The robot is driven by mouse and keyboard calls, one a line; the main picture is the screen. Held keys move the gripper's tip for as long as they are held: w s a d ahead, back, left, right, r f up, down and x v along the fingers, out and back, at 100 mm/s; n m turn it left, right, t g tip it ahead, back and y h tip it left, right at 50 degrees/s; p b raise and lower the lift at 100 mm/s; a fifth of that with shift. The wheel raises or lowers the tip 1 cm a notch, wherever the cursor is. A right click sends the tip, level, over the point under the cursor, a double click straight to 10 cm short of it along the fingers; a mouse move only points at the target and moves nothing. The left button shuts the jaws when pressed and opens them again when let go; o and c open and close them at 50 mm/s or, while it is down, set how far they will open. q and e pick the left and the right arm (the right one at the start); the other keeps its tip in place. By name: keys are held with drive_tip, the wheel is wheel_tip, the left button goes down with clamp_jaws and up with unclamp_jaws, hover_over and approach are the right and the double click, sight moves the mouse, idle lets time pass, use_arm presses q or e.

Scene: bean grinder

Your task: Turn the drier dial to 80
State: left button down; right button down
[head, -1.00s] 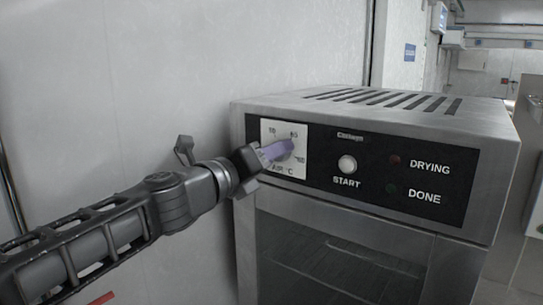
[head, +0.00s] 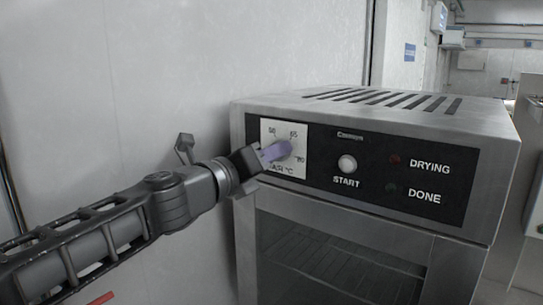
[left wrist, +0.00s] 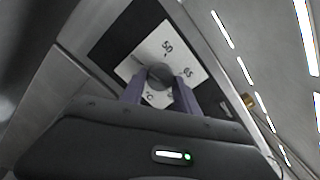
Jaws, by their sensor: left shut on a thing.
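The drier (head: 375,115) is a steel cabinet with a black front panel. Its dial (head: 286,148) sits on a white plate (head: 270,130) marked 50, 65 and 80 in the head view. In the left wrist view the round grey dial (left wrist: 159,76) shows between the fingers, with 50 and 65 readable on the plate. My left gripper (head: 277,151) is shut on the dial, its purple fingers on either side of it. The fingers hide part of the dial, and I cannot tell where it points. My right gripper is not in view.
A round START button (head: 347,164) is right of the dial. A glass door (head: 340,260) lies below the panel. A pale wall (head: 180,80) stands on the left.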

use_arm(q)
drive_tip(key=shift+n+b, duration=6.45)
drive_tip(key=shift+n, duration=8.85)
